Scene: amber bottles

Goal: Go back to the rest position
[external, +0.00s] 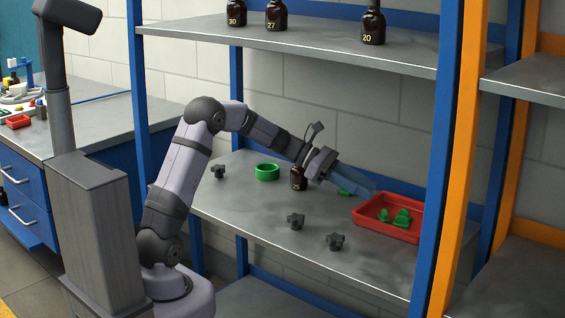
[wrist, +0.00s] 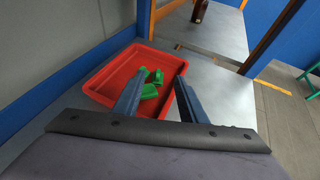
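My gripper (external: 368,188) is over the middle shelf board, its fingers stretched right toward the red tray (external: 362,222). In the wrist view my gripper (wrist: 159,78) has its two fingers apart, with nothing visibly held between them. The red tray (wrist: 98,88) lies beyond the fingers and holds several green pieces (wrist: 152,78). An amber bottle (external: 298,181) stands upright on the board, close to my wrist in the picture; whether they touch cannot be told.
A green ring (external: 267,172) and black knobs (external: 296,221) (external: 335,241) (external: 218,171) lie on the board. A small green piece (external: 345,193) shows beneath my fingers. Amber bottles (external: 276,16) stand on the upper shelf (external: 310,47). Blue post (external: 448,130) rises at the right.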

